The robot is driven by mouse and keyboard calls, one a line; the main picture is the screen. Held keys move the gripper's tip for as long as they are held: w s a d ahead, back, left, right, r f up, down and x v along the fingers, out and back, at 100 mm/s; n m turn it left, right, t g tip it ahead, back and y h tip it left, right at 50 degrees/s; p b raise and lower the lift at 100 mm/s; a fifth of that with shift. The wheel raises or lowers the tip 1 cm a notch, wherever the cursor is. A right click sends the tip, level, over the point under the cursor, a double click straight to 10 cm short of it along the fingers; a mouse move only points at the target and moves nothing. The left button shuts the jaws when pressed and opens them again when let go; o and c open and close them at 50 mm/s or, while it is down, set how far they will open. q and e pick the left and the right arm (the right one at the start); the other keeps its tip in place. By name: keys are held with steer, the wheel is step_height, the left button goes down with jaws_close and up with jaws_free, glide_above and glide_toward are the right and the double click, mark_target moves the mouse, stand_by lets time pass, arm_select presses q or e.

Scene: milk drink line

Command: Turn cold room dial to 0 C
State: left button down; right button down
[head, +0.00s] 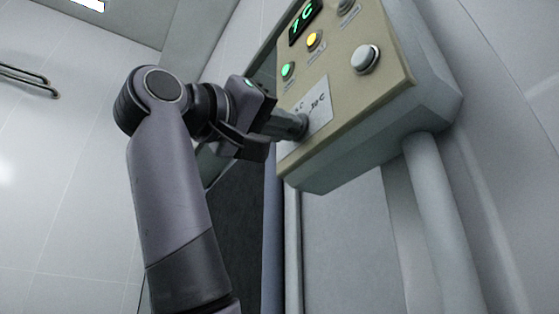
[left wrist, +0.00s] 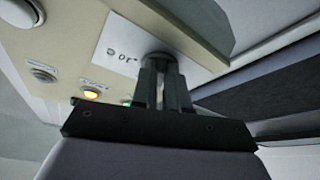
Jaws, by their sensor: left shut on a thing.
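The cold room control panel (head: 372,128) is a beige box at the upper right of the head view, tilted in the picture. Its green display (head: 303,20) appears to read 7 C. A white scale label (head: 318,110) with temperature marks sits low on its face. My left gripper (head: 296,125) reaches from the left to the dial over this label. In the left wrist view the two fingers (left wrist: 163,92) are shut on the dark round dial (left wrist: 158,60) at the label's edge. The fingers hide most of the dial, so its pointer cannot be seen. My right gripper is not in view.
The panel carries a green light (head: 288,70), a yellow light (head: 314,40) and a large pale button (head: 365,58). A grey pipe (head: 440,210) runs down below the box. Tiled wall and open space lie to the left.

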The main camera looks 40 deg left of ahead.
arm_select(q)
steer(key=shift+s+d+r+n+g+y+p, duration=0.2)
steer(key=shift+n+y, duration=0.4)
steer(key=shift+n, duration=0.8)
steer(key=shift+w+d+r+n+g+y+p, duration=0.2)
steer(key=shift+n+y, duration=0.4)
steer(key=shift+n, duration=0.8)
steer(key=shift+s+r+n+g+y+p, duration=0.1)
steer(key=shift+s+n+g+y+p, duration=0.15)
steer(key=shift+n+y, duration=0.75)
steer(key=shift+n+h, duration=0.4)
steer(key=shift+n, duration=0.2)
steer(key=c, duration=1.1)
jaws_free()
steer(key=shift+c, duration=0.2)
steer(key=b+v, duration=0.2)
steer(key=v, duration=0.5)
steer(key=shift+b, duration=0.35)
